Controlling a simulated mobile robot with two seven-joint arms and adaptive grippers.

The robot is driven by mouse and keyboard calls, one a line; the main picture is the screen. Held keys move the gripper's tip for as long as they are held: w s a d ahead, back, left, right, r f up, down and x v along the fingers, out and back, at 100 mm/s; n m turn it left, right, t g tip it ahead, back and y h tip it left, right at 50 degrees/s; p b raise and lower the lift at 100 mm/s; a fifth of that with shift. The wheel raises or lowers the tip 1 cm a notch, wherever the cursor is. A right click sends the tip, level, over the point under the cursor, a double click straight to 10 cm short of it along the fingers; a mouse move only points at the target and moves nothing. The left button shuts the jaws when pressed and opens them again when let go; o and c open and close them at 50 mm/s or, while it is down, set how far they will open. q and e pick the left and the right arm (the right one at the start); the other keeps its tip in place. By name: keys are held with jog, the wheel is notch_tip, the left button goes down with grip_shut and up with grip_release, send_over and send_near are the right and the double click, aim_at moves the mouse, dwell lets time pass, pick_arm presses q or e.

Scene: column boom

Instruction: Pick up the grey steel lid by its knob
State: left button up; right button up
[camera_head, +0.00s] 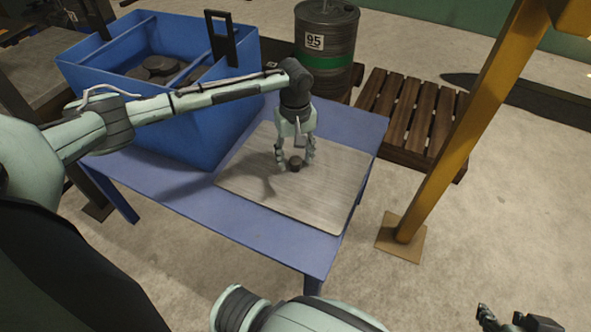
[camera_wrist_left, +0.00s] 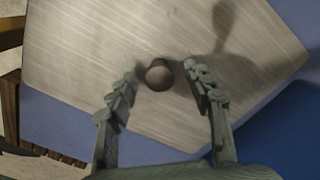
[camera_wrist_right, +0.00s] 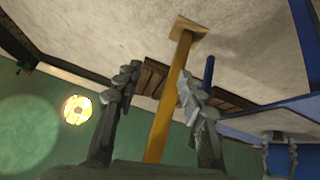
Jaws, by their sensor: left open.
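The grey steel lid (camera_head: 325,191) is a flat, square-cornered plate lying on the blue table (camera_head: 187,192). Its small dark round knob (camera_head: 295,163) stands near its middle. My left gripper (camera_head: 296,160) points down over the lid, open, with a finger on each side of the knob. In the left wrist view the knob (camera_wrist_left: 159,76) shows between the fingertips, with gaps to both. The lid (camera_wrist_left: 150,30) fills much of that view. My right gripper (camera_head: 512,319) is away from the table at the lower right; its fingers (camera_wrist_right: 158,75) are apart and empty.
A blue divided bin (camera_head: 190,120) with dark round pieces inside stands on the table left of the lid. A yellow post (camera_head: 455,125) rises from the floor at the right. A dark drum (camera_head: 326,45) and a wooden pallet (camera_head: 412,115) are behind the table.

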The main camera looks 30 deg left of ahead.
pick_arm(q)
jog(key=shift+f, duration=0.75)
grip_shut()
jog(key=shift+w+r, duration=0.15)
